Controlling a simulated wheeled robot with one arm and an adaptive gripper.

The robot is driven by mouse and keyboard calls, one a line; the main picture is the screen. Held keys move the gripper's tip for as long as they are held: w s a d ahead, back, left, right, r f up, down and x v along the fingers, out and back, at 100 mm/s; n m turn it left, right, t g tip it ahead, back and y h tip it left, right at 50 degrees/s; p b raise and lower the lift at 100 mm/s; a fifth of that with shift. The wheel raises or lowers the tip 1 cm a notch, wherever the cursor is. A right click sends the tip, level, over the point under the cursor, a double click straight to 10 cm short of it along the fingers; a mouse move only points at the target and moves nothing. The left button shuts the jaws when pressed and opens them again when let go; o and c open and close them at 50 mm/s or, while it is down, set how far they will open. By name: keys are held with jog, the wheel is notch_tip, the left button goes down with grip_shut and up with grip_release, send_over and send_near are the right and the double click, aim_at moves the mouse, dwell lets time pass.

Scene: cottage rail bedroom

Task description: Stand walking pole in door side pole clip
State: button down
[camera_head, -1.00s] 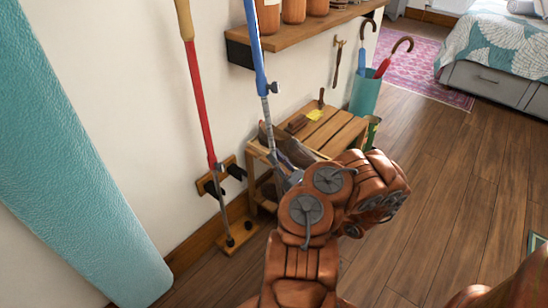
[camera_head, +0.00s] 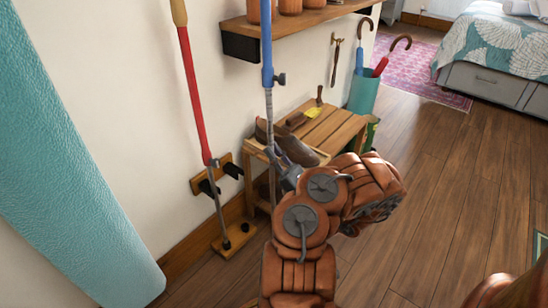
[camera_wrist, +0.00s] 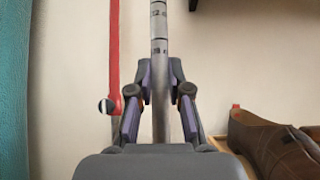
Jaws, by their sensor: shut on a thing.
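My gripper (camera_head: 284,170) is shut on the grey lower shaft of the blue walking pole (camera_head: 267,50). The pole stands nearly upright in the head view, in front of the wooden bench; its lower tip is hidden. In the wrist view the grey marked shaft (camera_wrist: 159,45) runs up between my gripper's fingers (camera_wrist: 160,85). A wooden wall rack (camera_head: 224,166) with two black clips is left of the gripper. A red pole (camera_head: 194,100) stands at its left clip (camera_head: 206,187). The right clip (camera_head: 233,170) looks empty. Below is a wooden foot block (camera_head: 234,240) with dark cups.
A slatted bench (camera_head: 330,130) with brown shoes (camera_head: 292,148) and brushes stands right behind my gripper. A wall shelf (camera_head: 300,32) with jars juts out beside the pole's upper part. A teal panel (camera_head: 70,150) fills the left.

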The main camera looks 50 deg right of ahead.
jog(key=shift+f+b, duration=0.15)
jog(key=shift+b, duration=0.65)
jog(key=w+f+b, duration=0.2)
jog(key=w+b, duration=0.9)
jog(key=w, duration=0.5)
jog(key=shift+d+f, duration=0.15)
jog(key=shift+f, duration=0.2)
jog(key=shift+r, duration=0.1)
dwell(0.8)
jog(key=shift+f+b, duration=0.9)
jog(key=shift+f, duration=1.25)
dwell(2.1)
